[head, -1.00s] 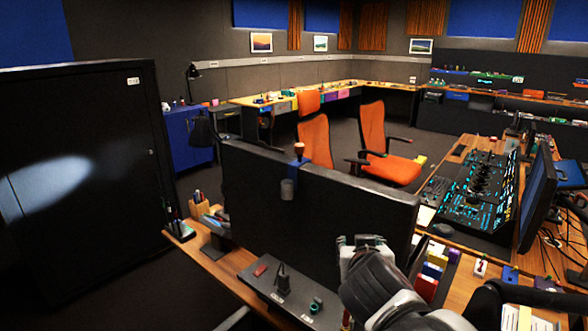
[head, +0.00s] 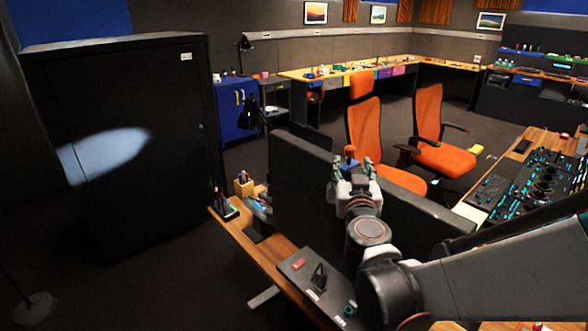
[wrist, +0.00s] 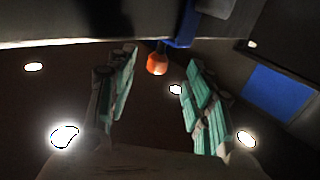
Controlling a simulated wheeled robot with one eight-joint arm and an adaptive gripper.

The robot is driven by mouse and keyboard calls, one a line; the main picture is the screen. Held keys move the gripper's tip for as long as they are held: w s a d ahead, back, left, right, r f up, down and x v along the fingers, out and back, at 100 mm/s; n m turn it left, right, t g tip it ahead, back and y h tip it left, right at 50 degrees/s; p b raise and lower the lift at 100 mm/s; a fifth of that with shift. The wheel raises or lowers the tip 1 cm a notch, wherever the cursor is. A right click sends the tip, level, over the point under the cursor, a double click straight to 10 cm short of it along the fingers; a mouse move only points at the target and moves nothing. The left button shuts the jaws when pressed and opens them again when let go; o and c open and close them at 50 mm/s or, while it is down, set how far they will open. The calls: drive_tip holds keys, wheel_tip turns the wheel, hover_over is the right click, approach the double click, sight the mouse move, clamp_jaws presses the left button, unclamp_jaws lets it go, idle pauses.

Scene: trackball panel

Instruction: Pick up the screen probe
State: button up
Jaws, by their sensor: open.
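I see no contact between fingers and probe.
The desk below holds a dark panel (head: 300,277) with small items, and a pen holder (head: 223,205). A tall black cabinet (head: 120,150) stands left. Orange chairs (head: 362,130) are behind the monitor. A mixing console (head: 535,180) is at right.

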sight(350, 158)
drive_tip(key=shift+w+d+b, duration=0.1)
drive_tip(key=shift+w+d, duration=0.1)
drive_tip(key=shift+w, duration=1.05)
drive_tip(key=shift+w+d+b, duration=0.15)
drive_tip(key=shift+w, duration=1.05)
drive_tip(key=shift+w+d+b, duration=0.1)
drive_tip(key=shift+w+d, duration=0.1)
drive_tip(key=shift+w, duration=1.05)
clamp_jaws()
